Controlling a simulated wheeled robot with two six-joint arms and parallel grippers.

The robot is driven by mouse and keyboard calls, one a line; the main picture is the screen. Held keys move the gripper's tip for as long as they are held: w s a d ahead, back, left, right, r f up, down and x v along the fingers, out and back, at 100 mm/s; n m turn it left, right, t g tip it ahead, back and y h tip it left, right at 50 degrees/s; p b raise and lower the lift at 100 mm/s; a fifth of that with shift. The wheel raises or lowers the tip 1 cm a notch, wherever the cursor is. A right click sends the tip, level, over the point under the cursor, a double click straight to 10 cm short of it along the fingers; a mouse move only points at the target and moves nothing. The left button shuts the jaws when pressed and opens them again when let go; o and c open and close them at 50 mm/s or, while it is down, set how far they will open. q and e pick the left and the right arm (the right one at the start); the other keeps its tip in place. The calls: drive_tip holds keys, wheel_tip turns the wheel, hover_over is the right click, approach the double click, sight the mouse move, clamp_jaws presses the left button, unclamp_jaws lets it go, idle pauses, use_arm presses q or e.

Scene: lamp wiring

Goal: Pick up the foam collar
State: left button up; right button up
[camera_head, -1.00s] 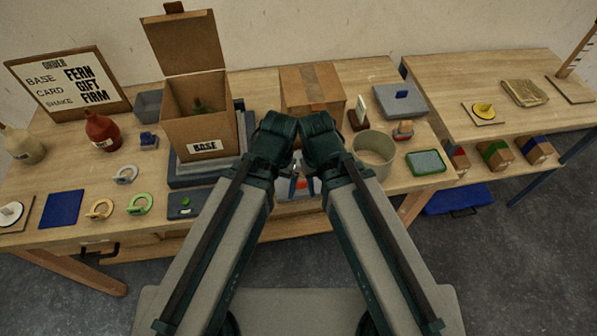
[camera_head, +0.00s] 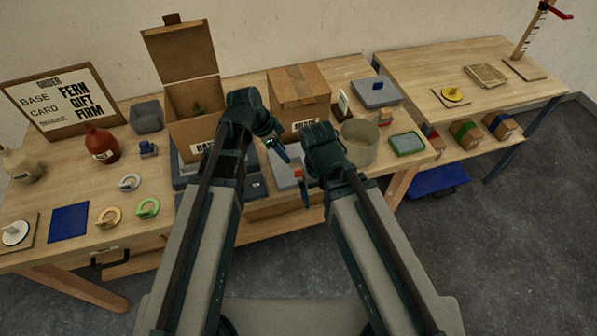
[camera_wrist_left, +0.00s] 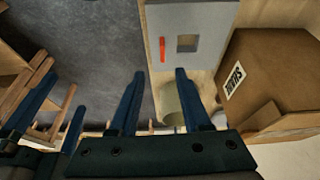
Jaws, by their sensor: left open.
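Three ring-shaped pieces with upright tabs lie on the left table: a pale grey ring (camera_head: 129,183), a tan ring (camera_head: 108,218) and a green ring (camera_head: 148,208). I cannot tell which is the foam collar. My left gripper (camera_head: 276,150) is over the table's front middle, well right of the rings. In the left wrist view it is open and empty (camera_wrist_left: 158,72), facing a grey panel (camera_wrist_left: 203,35) with an orange bar and a square opening. My right gripper (camera_head: 304,192) hangs by the table's front edge; its fingers show apart and empty at the left of the wrist view.
An open carton (camera_head: 190,102) and a closed carton (camera_head: 298,90) stand behind my arms. A round tin (camera_head: 360,145) and a green-rimmed tray (camera_head: 406,144) are to the right. Bottles and an order board (camera_head: 65,95) stand at left.

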use_arm(q)
drive_tip(key=b, duration=0.8)
approach(299, 170)
drive_tip(key=x, duration=0.5)
drive_tip(key=b+x, duration=0.4)
drive_tip(key=x, duration=0.1)
drive_tip(key=shift+w+d+f+b, duration=0.2)
drive_tip(key=shift+d+b, duration=0.1)
drive_tip(key=shift+b, duration=0.1)
drive_tip(key=shift+s+r, duration=0.1)
clamp_jaws()
